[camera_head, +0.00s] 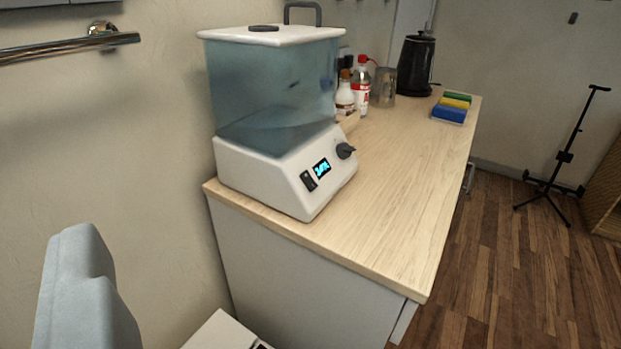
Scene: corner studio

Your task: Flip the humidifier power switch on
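The humidifier (275,120) stands upright at the near left end of a wooden counter, against the wall. It has a white base, a translucent blue tank with liquid in it, and a white lid with a grey handle. On the front of the base are a small black rocker switch (308,181), a lit blue display (322,168) and a dark knob (345,150). Which way the switch is set is too small to tell. A pale grey-blue part at the lower left is probably my gripper, apart from the humidifier. No pair of fingertips can be made out.
The counter (400,190) is bare in front of the humidifier. Bottles (361,95), a glass jug (383,88), a black kettle (416,65) and coloured sponges (452,108) stand farther back. A black stand (561,157) is on the open wooden floor. A metal rail (70,46) crosses the wall.

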